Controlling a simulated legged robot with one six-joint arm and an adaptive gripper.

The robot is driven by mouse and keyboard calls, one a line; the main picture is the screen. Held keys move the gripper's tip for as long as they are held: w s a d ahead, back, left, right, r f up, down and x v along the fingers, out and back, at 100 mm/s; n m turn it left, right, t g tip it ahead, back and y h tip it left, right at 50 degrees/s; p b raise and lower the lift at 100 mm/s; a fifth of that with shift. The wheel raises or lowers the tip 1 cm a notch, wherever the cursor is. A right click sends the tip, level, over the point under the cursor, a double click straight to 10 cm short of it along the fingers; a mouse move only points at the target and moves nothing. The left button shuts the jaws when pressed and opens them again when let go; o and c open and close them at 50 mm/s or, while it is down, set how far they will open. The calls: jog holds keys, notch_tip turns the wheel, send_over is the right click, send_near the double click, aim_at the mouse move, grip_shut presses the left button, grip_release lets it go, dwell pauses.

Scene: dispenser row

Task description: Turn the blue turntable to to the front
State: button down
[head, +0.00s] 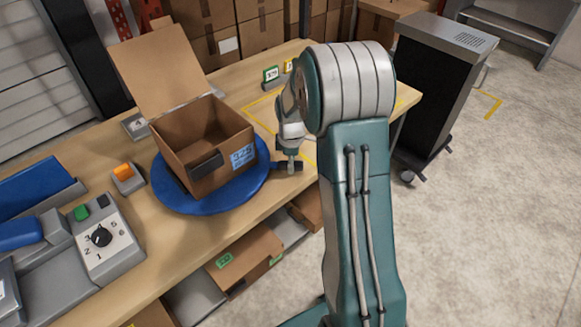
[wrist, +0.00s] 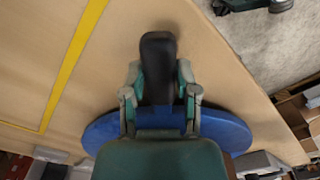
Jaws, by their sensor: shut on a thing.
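The blue turntable (head: 220,200) is a round disc on the wooden table, and its edge also shows in the wrist view (wrist: 225,130). A black handle (wrist: 158,50) sticks out from the disc's right side in the head view. My gripper (head: 290,162) is shut on this handle, with one finger on each side of it in the wrist view (wrist: 160,88). My gripper partly hides the handle in the head view.
A control box (head: 105,240) with a black dial and a green button stands at the left. An orange switch (head: 124,171) sits beside the turntable. Yellow tape (wrist: 72,65) marks the table behind. Small number signs (head: 271,74) stand at the back. A black cabinet (head: 430,90) stands right.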

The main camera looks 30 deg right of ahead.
jog(key=shift+w+r, duration=0.15)
jog(key=shift+w, duration=0.15)
jog(key=shift+c, duration=1.8)
grip_release()
jog(key=shift+d, duration=0.15)
notch_tip(320, 180, up, 12)
jog(key=shift+f, duration=0.2)
jog(key=s+a+r+m+t, duration=0.3)
jog(key=s+a+r+m, duration=0.3)
jog(key=s+a+r, duration=0.45)
jog(key=s+a+m+t, duration=0.2)
jog(key=s+m, duration=0.4)
jog(key=s, duration=0.9)
jog(key=shift+a+t, duration=0.2)
jog(key=shift+t, duration=0.1)
